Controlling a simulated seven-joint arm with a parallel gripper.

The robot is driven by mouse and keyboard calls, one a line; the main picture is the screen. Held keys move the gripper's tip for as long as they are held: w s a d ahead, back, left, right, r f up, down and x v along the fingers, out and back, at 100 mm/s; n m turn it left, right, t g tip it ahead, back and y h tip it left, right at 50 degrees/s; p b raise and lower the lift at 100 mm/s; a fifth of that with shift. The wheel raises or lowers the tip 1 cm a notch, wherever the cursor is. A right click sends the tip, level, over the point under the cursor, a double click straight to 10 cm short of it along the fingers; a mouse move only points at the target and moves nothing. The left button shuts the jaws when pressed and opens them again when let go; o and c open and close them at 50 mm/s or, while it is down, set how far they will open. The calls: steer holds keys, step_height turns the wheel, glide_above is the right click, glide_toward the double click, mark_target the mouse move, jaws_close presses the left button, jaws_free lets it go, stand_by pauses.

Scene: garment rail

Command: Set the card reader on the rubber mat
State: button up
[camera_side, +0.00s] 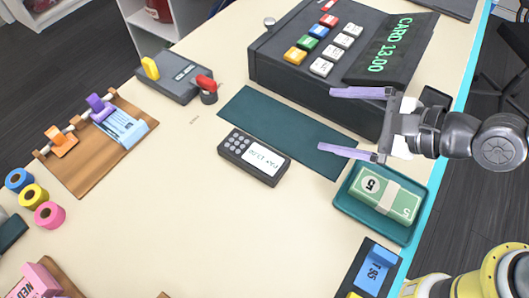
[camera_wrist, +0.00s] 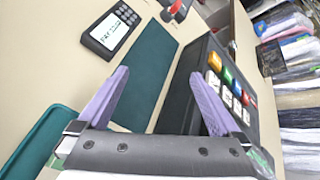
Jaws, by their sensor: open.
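The card reader (camera_side: 254,156) is a dark handheld unit with a keypad and a lit screen reading "PAY 13.00". It lies on the bare tabletop just in front of the rubber mat, close to its edge. It also shows in the wrist view (camera_wrist: 110,30) at the upper left. The rubber mat (camera_side: 285,128) is a flat dark green strip, empty, also in the wrist view (camera_wrist: 147,75). My gripper (camera_side: 355,122) has two lilac fingers, spread wide with nothing between them. It is above the mat's right end, beside the cash register, well to the right of the card reader.
A black cash register (camera_side: 290,75) with coloured keys stands behind the mat. A green tray (camera_side: 408,233) with banded banknotes (camera_side: 385,196) is at the mat's right end. The table's front middle is clear.

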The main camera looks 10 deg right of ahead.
mark_target(263, 159)
steer(key=s+a+f+m, duration=0.1)
steer(key=a+f+m, duration=0.1)
steer(key=s+a+f+m+y, duration=0.1)
steer(key=a+f+m, duration=0.1)
steer(key=a, duration=0.1)
steer(key=s+a+f+m, duration=0.2)
steer(key=a+m, duration=0.1)
steer(key=shift+a+f+t+y, duration=0.1)
steer(key=shift+f+t+y, duration=0.25)
steer(key=shift+t+y, duration=0.05)
steer(key=shift+x, duration=3.65)
steer(key=shift+c, duration=0.2)
jaws_close()
steer(key=shift+r, duration=0.1)
